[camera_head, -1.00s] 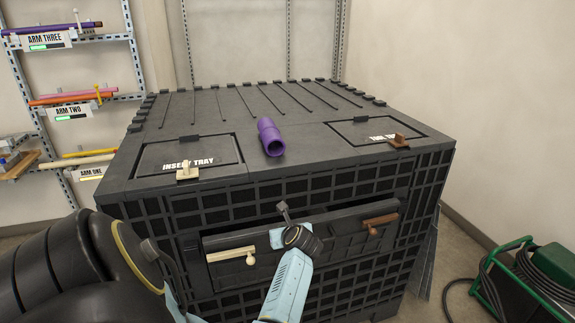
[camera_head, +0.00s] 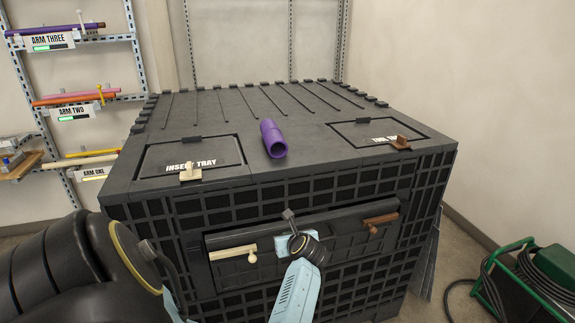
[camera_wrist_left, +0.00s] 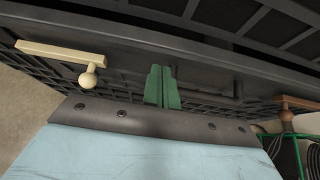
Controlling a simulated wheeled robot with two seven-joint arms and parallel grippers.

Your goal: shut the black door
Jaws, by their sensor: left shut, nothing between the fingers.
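The black door (camera_head: 350,235) is a long panel in the front of the black cart, with a cream handle (camera_head: 233,253) at its left and a brown handle (camera_head: 381,220) at its right. Its top edge looks nearly level with the cart front; I cannot tell if it is fully shut. My left arm reaches the middle of the door, and its wrist hides the fingers in the head view. In the left wrist view my left gripper (camera_wrist_left: 162,72) has green fingers shut together, empty, at the door (camera_wrist_left: 215,85) between the handles. Contact is unclear. My right gripper is out of view.
The cart top (camera_head: 225,110) holds a purple pipe piece (camera_head: 272,139), between the insert tray lid (camera_head: 190,155) and another lid (camera_head: 378,131). Shelves (camera_head: 85,90) with coloured pipes stand at the left. A green-framed machine (camera_head: 525,280) with a black hose stands at the right.

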